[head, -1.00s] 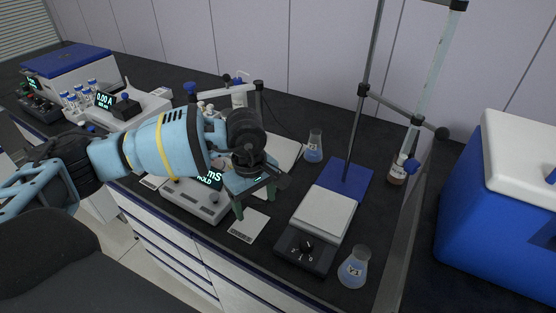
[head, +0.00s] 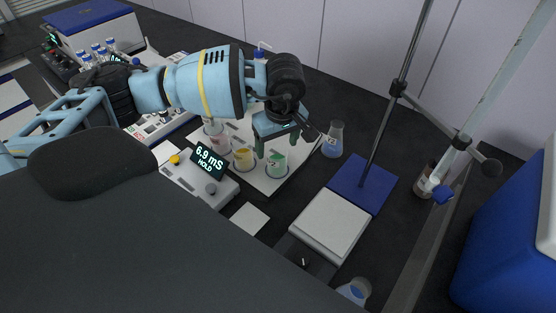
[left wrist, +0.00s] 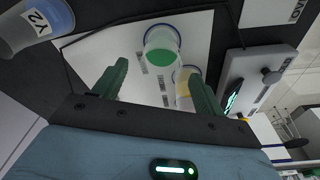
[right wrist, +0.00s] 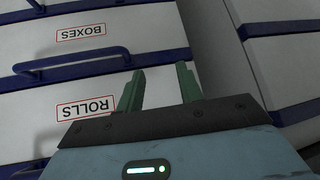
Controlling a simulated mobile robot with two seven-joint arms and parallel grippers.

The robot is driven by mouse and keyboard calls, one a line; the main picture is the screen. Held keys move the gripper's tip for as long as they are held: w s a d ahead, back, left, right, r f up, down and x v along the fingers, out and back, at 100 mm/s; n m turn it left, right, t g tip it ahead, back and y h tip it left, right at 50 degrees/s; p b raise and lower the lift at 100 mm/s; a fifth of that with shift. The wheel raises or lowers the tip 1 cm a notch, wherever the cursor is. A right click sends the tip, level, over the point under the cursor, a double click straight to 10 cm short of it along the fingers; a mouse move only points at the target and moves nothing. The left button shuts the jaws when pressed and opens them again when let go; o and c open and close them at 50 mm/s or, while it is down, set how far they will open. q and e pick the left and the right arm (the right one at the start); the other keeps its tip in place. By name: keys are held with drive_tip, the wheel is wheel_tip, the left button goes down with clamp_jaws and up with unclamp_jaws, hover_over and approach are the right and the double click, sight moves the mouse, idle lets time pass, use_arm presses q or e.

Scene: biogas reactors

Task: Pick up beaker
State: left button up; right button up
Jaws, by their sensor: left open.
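Several small beakers stand on a white board (head: 270,188) at the back of the bench: one with green liquid (head: 277,166), one with yellow liquid (head: 244,160) and one with pinkish content (head: 214,141). My left gripper (head: 280,146) is open, pointing down just above the green beaker. In the left wrist view the green beaker (left wrist: 161,52) shows beyond and between the empty fingers (left wrist: 157,72). The yellow beaker (left wrist: 184,90) is partly hidden by the right-hand finger. My right gripper (right wrist: 158,78) shows only in its own wrist view, open and empty, facing drawers.
A flask with blue liquid (head: 332,141) stands right of the board. A meter (head: 205,170) stands in front. A stirrer plate (head: 330,223) with a stand rod is to the right, with another flask (head: 355,291) near it. A blue cooler (head: 510,245) bounds the right.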

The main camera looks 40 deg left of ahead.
sight(277, 156)
use_arm(q)
drive_tip(key=shift+a+f, duration=0.2)
drive_tip(key=shift+f, duration=3.1)
drive_tip(key=c, duration=1.2)
drive_tip(key=shift+o, duration=0.2)
drive_tip(key=shift+w+r, duration=0.1)
drive_tip(key=shift+r, duration=0.1)
drive_tip(key=shift+r, duration=0.65)
drive_tip(key=shift+s+r, duration=0.15)
drive_tip(key=shift+r, duration=0.35)
drive_tip(key=shift+s+r, duration=0.15)
drive_tip(key=shift+r, duration=0.35)
drive_tip(key=s, duration=0.5)
drive_tip(key=s+r, duration=0.1)
drive_tip(key=s, duration=0.4)
drive_tip(key=s+d, duration=0.1)
drive_tip(key=s, duration=0.4)
drive_tip(key=shift+s+r, duration=0.2)
drive_tip(key=shift+s, duration=0.05)
